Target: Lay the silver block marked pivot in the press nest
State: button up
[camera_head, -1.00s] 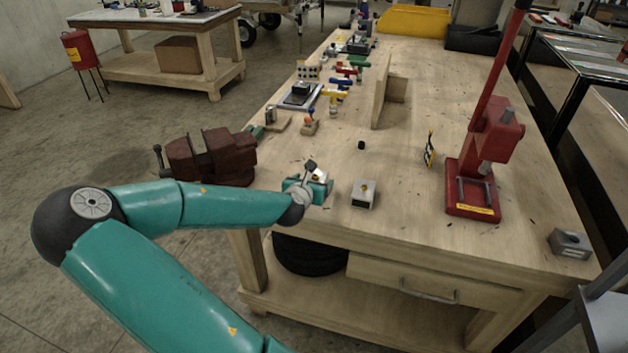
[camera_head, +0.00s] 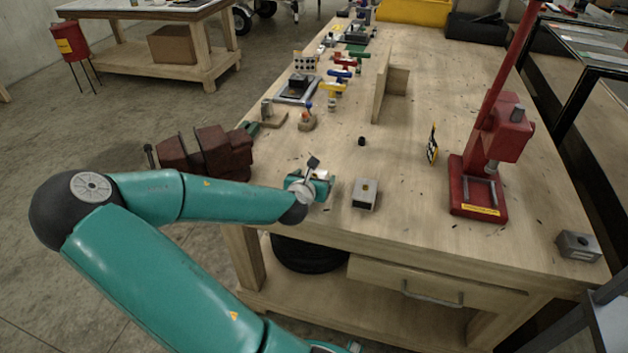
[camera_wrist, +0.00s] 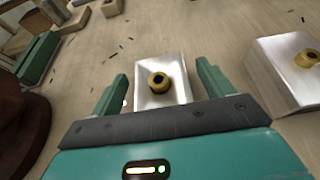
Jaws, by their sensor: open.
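My gripper (camera_wrist: 162,76) is open, its two green fingers on either side of a silver block (camera_wrist: 147,98) with a brass bushing on top. In the wrist view there are gaps between the fingers and the block; their height relative to it is hard to tell. In the head view my gripper (camera_head: 318,185) is at the table's near left edge and mostly hides this block. A second silver block with a brass bushing (camera_head: 363,201) stands just right; it also shows in the wrist view (camera_wrist: 270,78). No pivot marking is readable. The red press (camera_head: 470,203) stands farther right, its framed nest (camera_head: 480,190) looking empty.
A dark red vise (camera_head: 205,153) stands left of my gripper. A grey block (camera_head: 577,245) lies at the near right corner. A small black cylinder (camera_head: 361,141) and a yellow-black sign (camera_head: 432,146) stand on the table. Bare wood lies between the second block and the press.

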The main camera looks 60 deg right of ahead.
jog(key=c, duration=1)
jog(key=shift+c, duration=1.4)
jog(key=shift+r, duration=0.1)
